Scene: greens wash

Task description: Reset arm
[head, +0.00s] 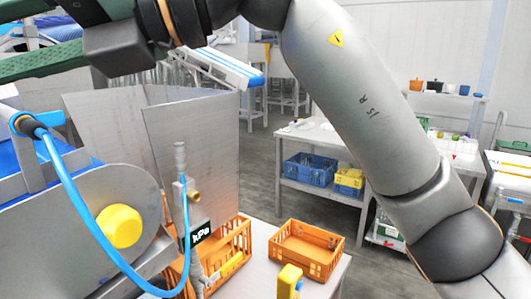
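My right arm (365,100) crosses the view from the lower right to the top middle, bent, with its wrist (185,20) at the upper left. A dark grey block (120,45) beyond the wrist looks like the body of my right gripper. My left arm and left gripper are not in view.
Below stand an orange crate (240,228) and another orange crate (310,232) on a table. A blue hose (72,205), a kPa display (201,235) and a yellow knob (119,226) are at left. A table (320,133) with blue bins (310,170) stands behind.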

